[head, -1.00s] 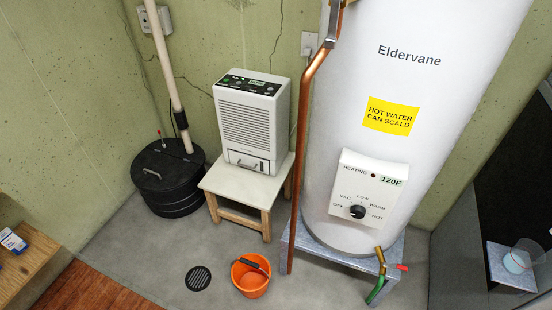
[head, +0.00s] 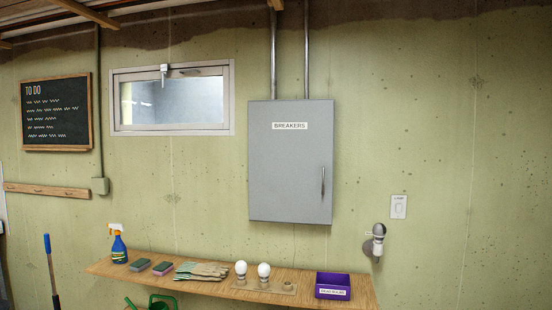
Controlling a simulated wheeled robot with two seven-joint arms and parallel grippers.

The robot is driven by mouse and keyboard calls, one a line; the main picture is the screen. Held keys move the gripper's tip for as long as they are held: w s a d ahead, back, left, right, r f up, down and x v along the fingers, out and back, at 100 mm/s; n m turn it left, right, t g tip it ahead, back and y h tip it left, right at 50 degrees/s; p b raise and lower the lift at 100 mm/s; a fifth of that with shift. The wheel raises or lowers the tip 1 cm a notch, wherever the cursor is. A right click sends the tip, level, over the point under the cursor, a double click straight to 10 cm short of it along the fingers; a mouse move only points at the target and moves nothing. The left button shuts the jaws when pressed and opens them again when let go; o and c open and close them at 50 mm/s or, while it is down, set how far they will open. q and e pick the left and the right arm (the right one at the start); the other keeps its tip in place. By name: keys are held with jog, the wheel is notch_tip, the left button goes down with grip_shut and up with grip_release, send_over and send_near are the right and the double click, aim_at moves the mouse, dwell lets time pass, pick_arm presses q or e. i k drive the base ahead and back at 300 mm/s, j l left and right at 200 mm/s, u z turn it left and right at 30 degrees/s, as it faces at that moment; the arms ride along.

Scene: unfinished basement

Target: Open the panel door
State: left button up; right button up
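The grey breaker panel door (head: 285,170) is on the green concrete wall, a little right of the middle of the head view. It carries a white "BREAKERS" label (head: 290,126). A vertical metal handle (head: 322,183) is on its lower right side. The door appears shut. Neither of my grippers is in the view.
A wooden shelf (head: 215,291) runs below the panel. It holds a blue spray bottle (head: 118,246), sponges, gloves (head: 201,271), light bulbs (head: 241,268) and a purple bin (head: 333,285). A lamp fitting (head: 378,240) is on the wall to the right. The wall around the panel is clear.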

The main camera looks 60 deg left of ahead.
aim_at(291, 144)
jog(key=j+u, duration=0.1)
jog(key=u, duration=1.9)
